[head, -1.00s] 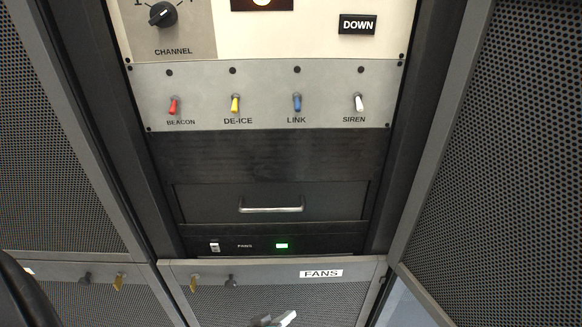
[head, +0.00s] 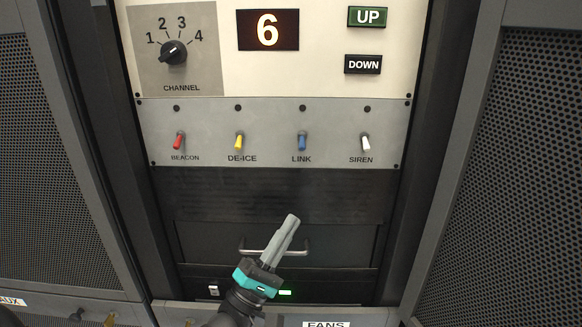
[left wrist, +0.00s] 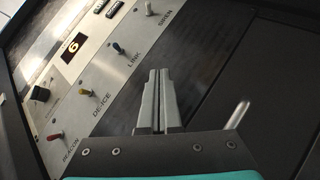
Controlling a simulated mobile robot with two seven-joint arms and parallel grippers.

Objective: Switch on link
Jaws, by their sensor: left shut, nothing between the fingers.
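The blue LINK toggle switch (head: 302,141) is on the grey switch panel (head: 270,125), between the yellow DE-ICE switch (head: 239,142) and the white SIREN switch (head: 366,143). It also shows in the left wrist view (left wrist: 118,48). In the head view its lever and the others appear to hang downward. My left gripper (head: 292,220) is shut and empty. Its tips are below the LINK switch, in front of the dark panel and apart from the switch. In the left wrist view the closed fingers (left wrist: 158,75) point toward the panel. My right gripper is not in view.
The red BEACON switch (head: 179,141) is at the panel's left. Above are the CHANNEL knob (head: 173,52), a display (head: 268,30) reading 6, and UP (head: 367,16) and DOWN (head: 363,64) buttons. A drawer handle (head: 303,247) is behind my gripper. Mesh doors (head: 510,170) flank the rack.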

